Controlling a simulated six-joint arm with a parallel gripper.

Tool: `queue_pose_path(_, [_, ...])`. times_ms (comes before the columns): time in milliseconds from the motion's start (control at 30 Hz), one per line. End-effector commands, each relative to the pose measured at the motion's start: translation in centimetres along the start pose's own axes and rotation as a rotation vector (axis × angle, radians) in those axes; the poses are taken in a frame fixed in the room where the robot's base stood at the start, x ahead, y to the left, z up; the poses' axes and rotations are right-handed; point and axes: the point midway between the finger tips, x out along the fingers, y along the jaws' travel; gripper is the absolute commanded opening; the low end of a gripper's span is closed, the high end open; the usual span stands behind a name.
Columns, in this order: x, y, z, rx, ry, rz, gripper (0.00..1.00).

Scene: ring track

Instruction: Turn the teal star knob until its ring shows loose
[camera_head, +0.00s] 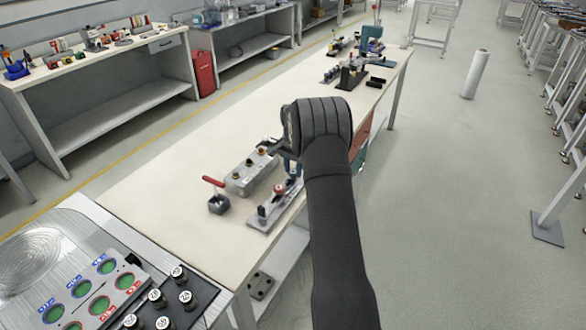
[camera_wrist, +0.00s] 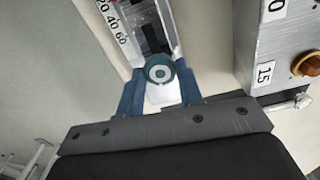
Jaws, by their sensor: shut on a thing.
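The teal star knob (camera_wrist: 159,73) is in the middle of the wrist view, at the near end of a pale rail fixture (camera_wrist: 106,14) with a printed scale of 20, 40, 60. Its top shows a white ring around a grey centre. I cannot read a loose or tight mark on it. The blue fingers of my gripper (camera_wrist: 160,92) are on either side of the knob and shut on it. In the head view my gripper (camera_head: 291,166) is low over the bench, mostly hidden by my dark arm, and the knob is not clearly seen there.
A grey metal box (camera_wrist: 252,50) with an orange-brown knob (camera_wrist: 306,64) stands close on the right in the wrist view. In the head view, a red-handled part (camera_head: 216,203) stands left of the fixtures. The bench top (camera_head: 160,195) is clear farther left.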

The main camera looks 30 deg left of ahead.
Motion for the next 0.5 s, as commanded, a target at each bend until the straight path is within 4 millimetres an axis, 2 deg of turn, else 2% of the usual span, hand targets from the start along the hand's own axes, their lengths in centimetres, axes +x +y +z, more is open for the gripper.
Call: queue_pose_path(500, [0.08, 0.05, -0.02, -0.478, 0.0, 0.0, 0.11])
